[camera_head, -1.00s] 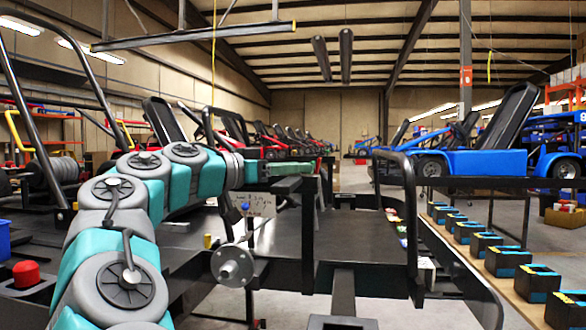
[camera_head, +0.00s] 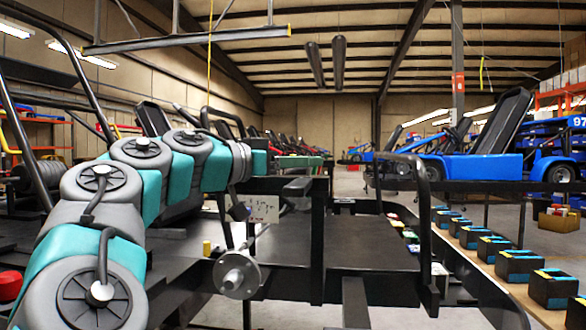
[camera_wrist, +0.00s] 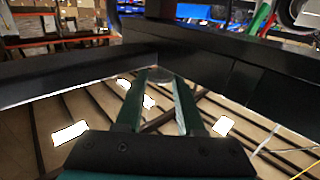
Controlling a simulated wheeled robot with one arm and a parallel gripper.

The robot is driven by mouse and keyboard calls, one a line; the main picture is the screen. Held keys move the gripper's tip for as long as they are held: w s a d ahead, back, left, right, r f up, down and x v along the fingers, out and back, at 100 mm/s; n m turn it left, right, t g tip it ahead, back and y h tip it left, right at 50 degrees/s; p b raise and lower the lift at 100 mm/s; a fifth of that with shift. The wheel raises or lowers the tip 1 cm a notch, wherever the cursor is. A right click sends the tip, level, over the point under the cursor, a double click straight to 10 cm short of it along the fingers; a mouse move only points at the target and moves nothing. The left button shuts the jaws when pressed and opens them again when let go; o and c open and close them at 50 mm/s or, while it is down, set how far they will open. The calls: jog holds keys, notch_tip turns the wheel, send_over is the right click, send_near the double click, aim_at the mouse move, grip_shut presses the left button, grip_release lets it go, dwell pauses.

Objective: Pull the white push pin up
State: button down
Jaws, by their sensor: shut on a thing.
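In the wrist view my gripper (camera_wrist: 160,77) has its two dark green fingers a little apart. In the head view my grey and teal arm rises from the lower left and reaches over to the black kart stand (camera_head: 375,258). The fingertips and the pin cannot be made out there.
A grey round hub (camera_head: 236,275) sticks out in front. A bench with several black and blue boxes (camera_head: 520,264) runs along the right. A blue kart (camera_head: 468,166) stands behind.

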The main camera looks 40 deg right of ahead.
jog(key=shift+r, duration=0.2)
jog(key=c, duration=0.5)
grip_release()
jog(key=shift+f, duration=0.1)
jog(key=a, duration=0.8)
jog(key=shift+w+b, duration=0.3)
jog(key=shift+b, duration=0.15)
jog(key=shift+d, duration=0.1)
